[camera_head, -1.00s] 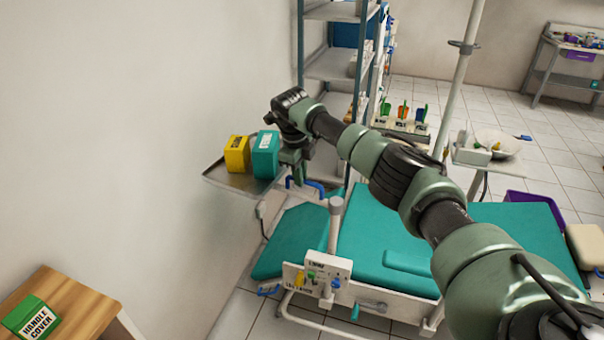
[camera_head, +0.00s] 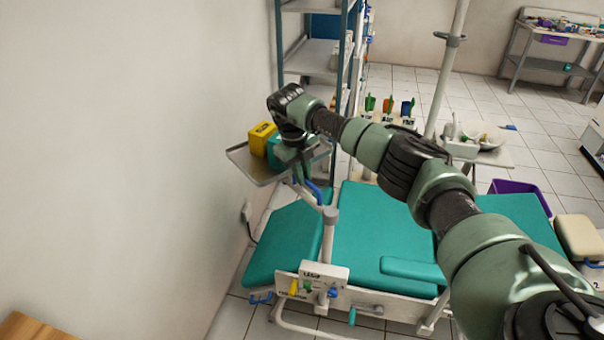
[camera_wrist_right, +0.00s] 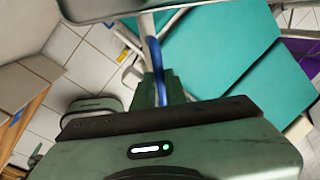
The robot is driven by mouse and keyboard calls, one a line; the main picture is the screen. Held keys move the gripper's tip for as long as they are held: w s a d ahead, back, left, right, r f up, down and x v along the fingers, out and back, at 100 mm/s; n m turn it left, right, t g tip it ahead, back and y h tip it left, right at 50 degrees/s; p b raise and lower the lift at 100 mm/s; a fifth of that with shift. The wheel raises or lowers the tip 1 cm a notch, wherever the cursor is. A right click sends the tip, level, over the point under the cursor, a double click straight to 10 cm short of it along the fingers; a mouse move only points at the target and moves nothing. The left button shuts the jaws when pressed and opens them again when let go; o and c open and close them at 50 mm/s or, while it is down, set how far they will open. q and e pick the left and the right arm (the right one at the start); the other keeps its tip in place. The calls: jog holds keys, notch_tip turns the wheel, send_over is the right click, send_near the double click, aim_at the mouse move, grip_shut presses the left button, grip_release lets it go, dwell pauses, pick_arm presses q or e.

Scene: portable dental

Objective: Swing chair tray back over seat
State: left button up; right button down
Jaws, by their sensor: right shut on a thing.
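The chair tray (camera_head: 246,166) is a grey metal tray beside the wall, carried on a pale post (camera_head: 329,225) at the dental chair. A yellow box (camera_head: 261,138) and a partly hidden teal box (camera_head: 273,153) stand on it. My right gripper (camera_head: 306,172) is at the tray's near right side, shut on its blue handle (camera_head: 318,194). In the right wrist view the blue handle (camera_wrist_right: 155,62) runs between the fingers. The tray's edge (camera_wrist_right: 110,10) shows at the top there. The teal chair seat (camera_head: 370,230) is right of the tray. My left gripper is out of view.
The wall is close on the tray's left. A shelf rack (camera_head: 312,62) stands behind the tray. A control panel (camera_head: 311,280) is on the chair's near side. A pole (camera_head: 440,85) and a basin (camera_head: 484,136) stand behind the chair.

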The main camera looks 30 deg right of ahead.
jog(key=s+d+m+g, duration=0.2)
jog(key=d+m, duration=0.7)
jog(key=m, duration=0.1)
jog(key=shift+s+d+y, duration=0.25)
jog(key=shift+y, duration=0.05)
dwell(0.8)
jog(key=shift+s+m, duration=0.1)
jog(key=shift+m, duration=0.2)
jog(key=c, duration=1.5)
grip_release()
jog(key=shift+d, duration=0.1)
jog(key=shift+o, duration=0.2)
jog(key=shift+r, duration=0.1)
notch_tip(320, 180, up, 8)
jog(key=w+a+b, duration=0.1)
jog(key=b, duration=0.1)
jog(key=shift+f, duration=0.2)
